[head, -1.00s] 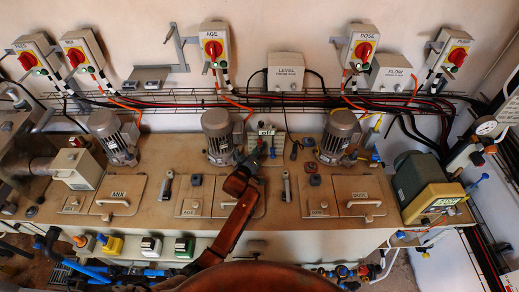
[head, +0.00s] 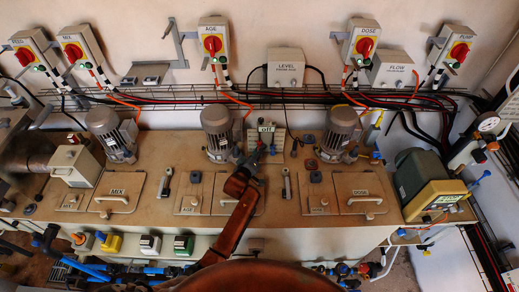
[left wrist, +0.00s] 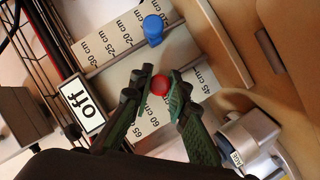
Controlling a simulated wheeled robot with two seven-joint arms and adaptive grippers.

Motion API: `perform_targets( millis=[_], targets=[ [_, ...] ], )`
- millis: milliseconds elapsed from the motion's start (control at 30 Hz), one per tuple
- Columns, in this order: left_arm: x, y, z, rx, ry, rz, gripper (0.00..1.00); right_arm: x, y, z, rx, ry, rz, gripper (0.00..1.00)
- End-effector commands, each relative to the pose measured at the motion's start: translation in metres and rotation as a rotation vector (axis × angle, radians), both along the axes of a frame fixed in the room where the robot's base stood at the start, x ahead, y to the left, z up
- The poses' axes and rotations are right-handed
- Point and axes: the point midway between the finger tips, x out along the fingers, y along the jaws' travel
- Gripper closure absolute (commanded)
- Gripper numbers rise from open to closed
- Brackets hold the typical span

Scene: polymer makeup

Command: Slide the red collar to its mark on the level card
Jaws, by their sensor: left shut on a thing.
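The level card shows in the left wrist view (left wrist: 118,75) as a pale board with cm numbers and rods across it. My left gripper (left wrist: 161,87) is shut on the red collar. In the head view, my left gripper (head: 258,149) is in front of the card (head: 280,136) and covers part of it. I cannot tell which line the collar is level with. My right gripper is not in view.
A blue collar (left wrist: 153,29) sits on the upper rod, apart from the fingers. An "off" tag (left wrist: 87,104) is left of the card. Motors (head: 217,133) and (head: 340,133) stand either side. A wire tray (head: 300,98) runs behind.

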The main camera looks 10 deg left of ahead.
Motion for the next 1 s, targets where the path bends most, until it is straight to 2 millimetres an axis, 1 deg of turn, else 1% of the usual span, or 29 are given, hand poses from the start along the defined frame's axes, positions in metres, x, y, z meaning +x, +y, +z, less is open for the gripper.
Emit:
perform_targets(
  millis=[33,67,300,567,667,767,867,1000],
  targets=[
    [0.0,0.0,0.001,0.0,-0.001,0.001,1.0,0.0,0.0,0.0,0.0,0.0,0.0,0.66],
    [0.0,0.0,0.001,0.0,-0.001,0.001,0.83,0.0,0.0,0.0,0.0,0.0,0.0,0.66],
    [0.0,0.0,0.001,0.0,-0.001,0.0,0.67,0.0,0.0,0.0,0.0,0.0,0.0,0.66],
    [0.0,0.0,0.002,0.0,-0.001,0.0,0.66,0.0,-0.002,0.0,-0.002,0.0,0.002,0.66],
    [-0.003,0.001,0.003,0.0,-0.003,0.0,0.66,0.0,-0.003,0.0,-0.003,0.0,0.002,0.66],
    [-0.013,0.003,0.005,-0.001,-0.003,0.002,0.66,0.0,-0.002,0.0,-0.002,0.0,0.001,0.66],
    [-0.029,0.006,0.009,-0.001,-0.003,0.001,0.66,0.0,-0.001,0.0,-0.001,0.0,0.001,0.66],
    [-0.057,0.011,0.017,-0.002,-0.002,0.001,0.66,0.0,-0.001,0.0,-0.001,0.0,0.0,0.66]
  ],
)
